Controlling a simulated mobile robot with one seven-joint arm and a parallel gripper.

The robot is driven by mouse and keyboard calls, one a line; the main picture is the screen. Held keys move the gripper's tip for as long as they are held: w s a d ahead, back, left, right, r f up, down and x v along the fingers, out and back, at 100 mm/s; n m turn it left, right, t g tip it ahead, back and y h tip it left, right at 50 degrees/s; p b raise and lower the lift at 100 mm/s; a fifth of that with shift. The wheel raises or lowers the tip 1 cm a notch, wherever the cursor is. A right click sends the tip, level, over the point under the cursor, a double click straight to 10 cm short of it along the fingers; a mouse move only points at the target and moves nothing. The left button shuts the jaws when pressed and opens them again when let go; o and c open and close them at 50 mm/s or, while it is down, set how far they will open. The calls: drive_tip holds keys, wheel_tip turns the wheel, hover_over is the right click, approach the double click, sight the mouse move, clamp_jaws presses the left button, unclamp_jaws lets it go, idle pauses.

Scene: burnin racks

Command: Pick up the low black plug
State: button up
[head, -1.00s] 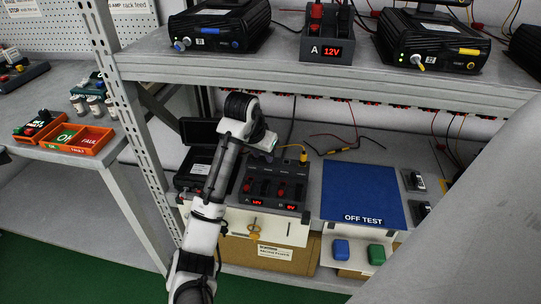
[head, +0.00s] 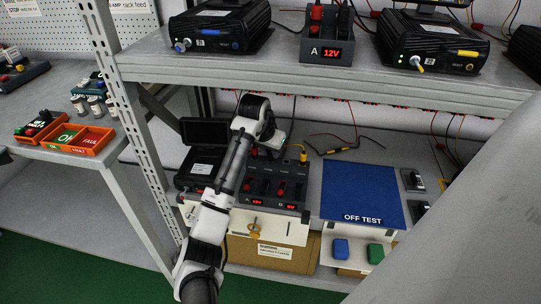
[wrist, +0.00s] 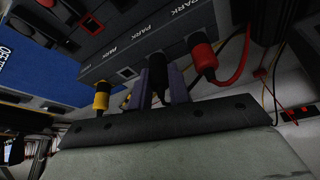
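The low black plug (wrist: 157,72) stands in a socket of the grey strip marked PARK (wrist: 118,52) in the wrist view. My gripper (wrist: 161,84) has its two fingers on either side of the plug. The fingers look open around it, and I cannot see firm contact. A yellow plug (wrist: 101,96) is to the left and a red plug (wrist: 205,60) with a red lead is close on the right. In the head view my arm hides the gripper and the black plug, near the back of the dark power unit (head: 273,188).
The upper shelf (head: 300,68) hangs over the arm, with a rack post (head: 128,120) on the left. A blue OFF TEST mat (head: 362,190) lies to the right of the power unit. An open black case (head: 200,160) stands on the left. Loose leads lie behind.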

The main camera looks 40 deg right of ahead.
drive_tip(key=shift+c, duration=0.9)
drive_tip(key=shift+r, duration=0.15)
drive_tip(key=shift+r, duration=0.3)
drive_tip(key=v, duration=0.2)
drive_tip(key=shift+a+r+b, duration=0.15)
drive_tip(key=shift+r+b, duration=0.15)
drive_tip(key=shift+b, duration=0.05)
drive_tip(key=s+a, duration=0.3)
drive_tip(key=a, duration=0.5)
drive_tip(key=s+a+p, duration=0.1)
drive_tip(key=s+a, duration=0.2)
drive_tip(key=a, duration=0.4)
drive_tip(key=shift+s+a, duration=0.3)
drive_tip(key=shift+a, duration=0.05)
